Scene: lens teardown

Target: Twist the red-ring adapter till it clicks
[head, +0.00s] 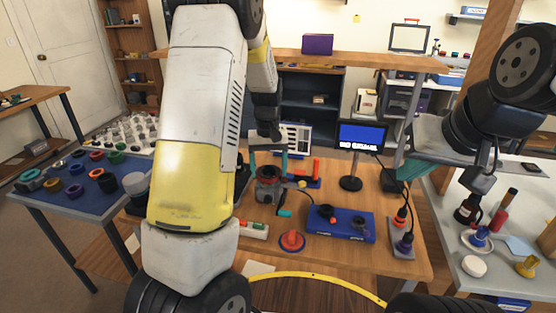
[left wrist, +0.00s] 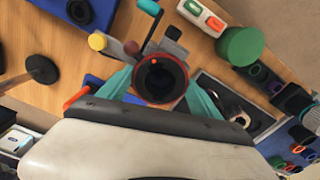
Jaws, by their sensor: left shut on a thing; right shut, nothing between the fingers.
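The red-ring adapter (left wrist: 160,77) is a dark round piece with a red rim. It sits upright in a grey holder in the left wrist view; in the head view the adapter (head: 268,173) is partly hidden by my left gripper. My left gripper (left wrist: 158,88) has its teal fingers on opposite sides of the adapter and is shut on it. The left gripper (head: 268,168) points down over the bench in the head view. My right gripper (head: 408,168) is shut and empty, at the right above the bench. Its fingertips are hard to make out.
A blue mat (head: 70,200) with several rings lies at the left.

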